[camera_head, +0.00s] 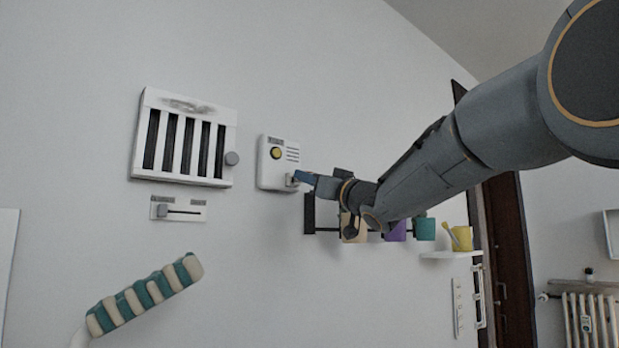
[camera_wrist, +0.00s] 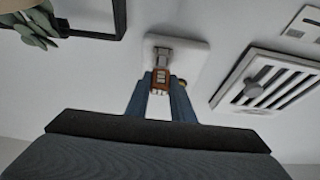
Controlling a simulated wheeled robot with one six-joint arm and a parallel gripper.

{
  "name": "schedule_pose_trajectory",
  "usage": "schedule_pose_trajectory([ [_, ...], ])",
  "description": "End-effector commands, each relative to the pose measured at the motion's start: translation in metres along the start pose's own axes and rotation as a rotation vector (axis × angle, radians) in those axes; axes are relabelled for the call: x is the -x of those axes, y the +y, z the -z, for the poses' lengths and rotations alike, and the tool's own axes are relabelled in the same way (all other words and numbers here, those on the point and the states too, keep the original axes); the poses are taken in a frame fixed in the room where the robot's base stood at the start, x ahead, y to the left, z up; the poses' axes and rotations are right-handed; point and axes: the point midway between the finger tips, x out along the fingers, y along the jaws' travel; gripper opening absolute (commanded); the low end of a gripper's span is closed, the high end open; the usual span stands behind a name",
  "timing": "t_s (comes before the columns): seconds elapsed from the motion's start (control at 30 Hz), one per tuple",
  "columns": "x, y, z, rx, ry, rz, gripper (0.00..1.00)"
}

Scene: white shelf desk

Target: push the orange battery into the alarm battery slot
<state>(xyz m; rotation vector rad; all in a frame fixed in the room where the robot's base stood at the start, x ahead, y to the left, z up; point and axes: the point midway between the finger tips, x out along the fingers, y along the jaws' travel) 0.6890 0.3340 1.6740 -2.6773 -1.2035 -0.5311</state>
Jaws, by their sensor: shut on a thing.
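The alarm (camera_head: 279,160) is a white wall box with a yellow round button and dark lines, in the head view. Its grey battery slot (camera_head: 291,180) sits at the lower right of the box. The slot also shows in the wrist view (camera_wrist: 164,56). My gripper (camera_head: 304,178) is at the slot, with blue fingers. In the wrist view my gripper (camera_wrist: 161,88) is shut on the orange battery (camera_wrist: 161,79), which lines up with the slot. The battery's far end is at the slot mouth; I cannot tell how deep it sits. The battery is hidden in the head view.
A white vent with dark slats (camera_head: 185,135) and a slider panel (camera_head: 178,209) are on the wall at left. Hanging mugs (camera_head: 395,231) and a small shelf (camera_head: 450,255) are at right. A striped teal and cream object (camera_head: 145,293) is at lower left.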

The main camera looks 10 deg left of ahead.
Motion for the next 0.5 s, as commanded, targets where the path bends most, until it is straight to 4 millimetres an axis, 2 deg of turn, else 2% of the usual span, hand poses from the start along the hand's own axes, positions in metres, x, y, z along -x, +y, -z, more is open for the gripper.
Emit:
schedule_pose_trajectory([
  [0.5,-0.0111,-0.0002,-0.0042,0.000,0.000,0.000,0.00],
])
